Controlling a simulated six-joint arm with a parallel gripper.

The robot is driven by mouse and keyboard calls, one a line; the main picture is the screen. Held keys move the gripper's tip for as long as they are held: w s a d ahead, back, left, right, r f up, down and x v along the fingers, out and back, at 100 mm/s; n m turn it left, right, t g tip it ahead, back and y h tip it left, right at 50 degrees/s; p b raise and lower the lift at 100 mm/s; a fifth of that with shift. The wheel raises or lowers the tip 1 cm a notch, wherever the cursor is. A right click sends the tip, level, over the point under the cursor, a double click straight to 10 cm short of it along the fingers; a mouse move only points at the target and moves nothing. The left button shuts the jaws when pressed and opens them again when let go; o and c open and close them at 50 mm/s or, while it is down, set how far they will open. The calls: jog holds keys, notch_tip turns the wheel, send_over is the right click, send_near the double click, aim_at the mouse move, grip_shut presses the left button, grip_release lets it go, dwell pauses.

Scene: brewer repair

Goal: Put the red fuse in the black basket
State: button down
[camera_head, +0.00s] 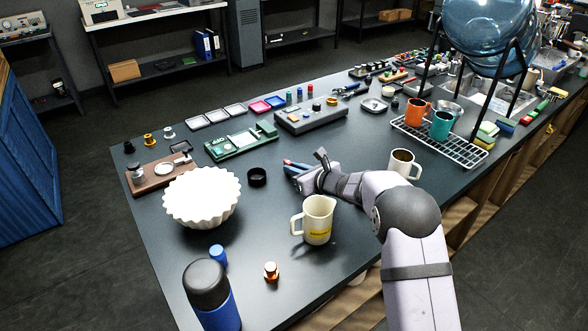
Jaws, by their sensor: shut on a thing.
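My gripper (293,167) is over the middle of the dark table, its jaws pointing left. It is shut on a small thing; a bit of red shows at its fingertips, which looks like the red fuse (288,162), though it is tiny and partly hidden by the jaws. A small round black cup, which looks like the black basket (257,177), stands on the table just left of the fingertips, apart from them. Its inside is too small to make out.
A white fluted bowl (202,197) stands left of the black cup. A cream pitcher (318,219) is in front of my gripper, and a white mug (404,163) stands right of my wrist. A green circuit board (240,141) and a grey control box (310,116) lie behind.

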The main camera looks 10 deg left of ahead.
jog(key=shift+f+b, duration=0.2)
jog(key=shift+b, duration=0.1)
jog(key=c, duration=1.8)
grip_release()
jog(key=shift+d+r+p, duration=0.1)
jog(key=shift+r+p, duration=0.2)
jog(key=shift+s+d, duration=0.25)
jog(key=shift+b+v, duration=0.55)
jog(key=shift+v, duration=0.5)
notch_tip(320, 180, up, 7)
jog(key=shift+r, duration=0.1)
jog(key=shift+o, duration=0.6)
